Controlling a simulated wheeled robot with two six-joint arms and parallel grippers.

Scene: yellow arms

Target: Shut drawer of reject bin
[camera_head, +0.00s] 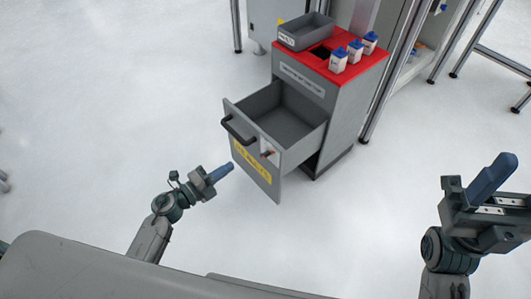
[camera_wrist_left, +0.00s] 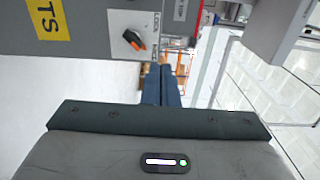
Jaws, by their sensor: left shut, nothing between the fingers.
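The grey reject bin (camera_head: 300,88) has a red top and stands at the upper middle of the head view. Its drawer (camera_head: 285,125) is pulled out toward the lower left and looks empty inside. The drawer front (camera_head: 240,158) has a black handle (camera_head: 238,130), a yellow label and a lock knob. The knob (camera_wrist_left: 134,40) and yellow label (camera_wrist_left: 47,18) also show in the left wrist view. My left gripper (camera_head: 222,174) is shut and empty, just in front of the drawer front's lower left. My right gripper (camera_head: 492,175) is at the right, away from the bin; its fingers look together.
A grey tray (camera_head: 306,32) and three white bottles with blue caps (camera_head: 339,60) stand on the bin's red top. Metal frame legs (camera_head: 395,70) stand close behind the bin at the right. The white floor (camera_head: 90,120) left of the drawer is clear.

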